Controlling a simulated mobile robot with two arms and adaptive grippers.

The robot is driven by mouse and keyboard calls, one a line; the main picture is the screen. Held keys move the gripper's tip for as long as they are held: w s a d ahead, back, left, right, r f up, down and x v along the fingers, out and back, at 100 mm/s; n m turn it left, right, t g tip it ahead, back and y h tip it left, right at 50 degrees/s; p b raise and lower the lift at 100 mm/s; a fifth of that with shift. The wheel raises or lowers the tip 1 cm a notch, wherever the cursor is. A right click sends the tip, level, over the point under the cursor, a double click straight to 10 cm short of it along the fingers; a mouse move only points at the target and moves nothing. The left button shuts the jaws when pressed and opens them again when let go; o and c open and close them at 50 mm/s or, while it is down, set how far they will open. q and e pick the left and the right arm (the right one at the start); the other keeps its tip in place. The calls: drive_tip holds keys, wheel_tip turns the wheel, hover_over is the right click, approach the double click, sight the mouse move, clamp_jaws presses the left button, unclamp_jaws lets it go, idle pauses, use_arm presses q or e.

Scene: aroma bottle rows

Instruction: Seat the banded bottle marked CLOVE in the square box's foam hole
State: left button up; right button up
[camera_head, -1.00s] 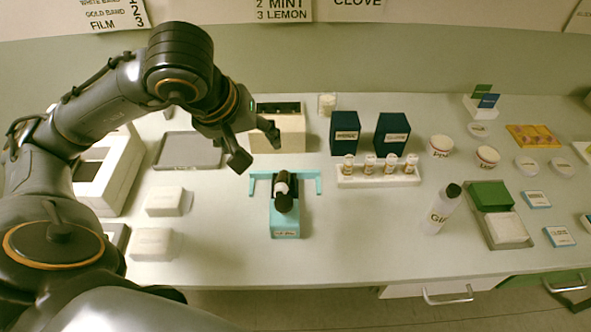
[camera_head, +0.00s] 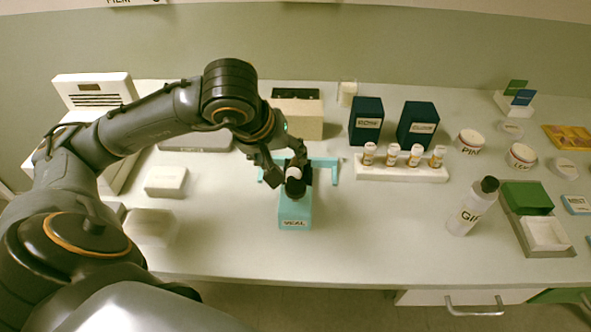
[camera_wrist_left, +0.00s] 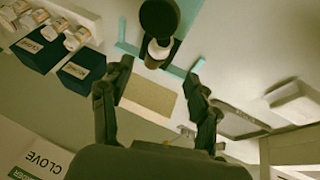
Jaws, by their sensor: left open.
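A dark bottle with a white band (camera_head: 293,174) is at the teal stand (camera_head: 293,214) in the middle of the table. In the left wrist view its dark round end and white collar (camera_wrist_left: 159,48) show; I cannot read its marking. My left gripper (camera_head: 284,170) is open around or just above the bottle's top. In the left wrist view the open fingers (camera_wrist_left: 160,72) stand apart, with the bottle beyond their tips. A cream box with a black top (camera_head: 308,126) stands behind the stand; its holes are too small to make out clearly. My right gripper is not in view.
A white rack (camera_head: 400,174) of several small vials is right of the stand, with two navy boxes (camera_head: 366,121) behind. White blocks (camera_head: 165,181) lie left. The table front is clear.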

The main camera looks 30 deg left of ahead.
sight(292, 168)
use_arm(q)
drive_tip(key=x, duration=0.4)
drive_tip(key=p+x, duration=0.1)
drive_tip(key=x, duration=0.3)
drive_tip(key=shift+w+r, duration=0.1)
drive_tip(key=shift+w, duration=0.15)
clamp_jaws()
